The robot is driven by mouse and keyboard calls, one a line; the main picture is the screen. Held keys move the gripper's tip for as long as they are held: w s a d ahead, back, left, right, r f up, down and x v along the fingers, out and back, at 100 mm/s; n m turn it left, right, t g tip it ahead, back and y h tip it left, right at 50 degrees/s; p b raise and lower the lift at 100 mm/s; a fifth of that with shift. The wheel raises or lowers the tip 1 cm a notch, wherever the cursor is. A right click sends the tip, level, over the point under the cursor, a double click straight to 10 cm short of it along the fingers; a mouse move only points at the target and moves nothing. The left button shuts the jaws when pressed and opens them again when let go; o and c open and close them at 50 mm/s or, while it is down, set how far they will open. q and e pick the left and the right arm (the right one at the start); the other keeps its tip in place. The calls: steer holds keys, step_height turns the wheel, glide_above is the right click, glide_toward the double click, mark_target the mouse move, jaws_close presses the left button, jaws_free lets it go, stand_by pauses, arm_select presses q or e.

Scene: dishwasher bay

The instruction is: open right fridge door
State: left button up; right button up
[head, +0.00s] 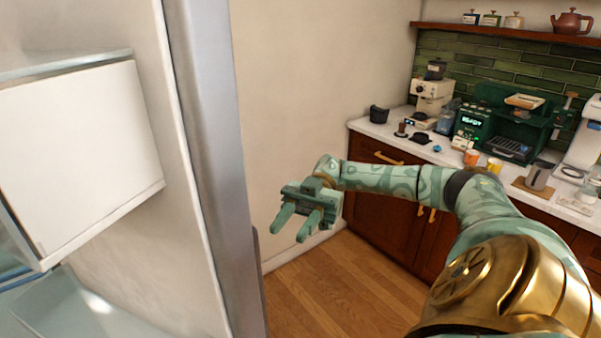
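The right fridge door (212,150) stands at the left of the head view, seen nearly edge-on as a tall grey metal strip. Its pale inner side faces left, so it appears swung open. A dark part, perhaps its handle (257,255), shows low on its right side, mostly hidden. My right gripper (289,232) is to the right of the door, apart from it in the picture. Its two green fingers are spread with nothing between them. My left gripper is out of view.
A white bin (78,150) and a glass shelf (65,66) show at the left. A counter (375,128) with coffee machines (432,100), cups and jars runs along the right, above brown cabinets (375,205). Wooden floor (330,285) lies clear below my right gripper.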

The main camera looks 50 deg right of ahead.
steer(key=b+v, duration=0.1)
steer(key=v, duration=0.4)
steer(key=shift+b, duration=0.4)
steer(key=shift+a, duration=0.1)
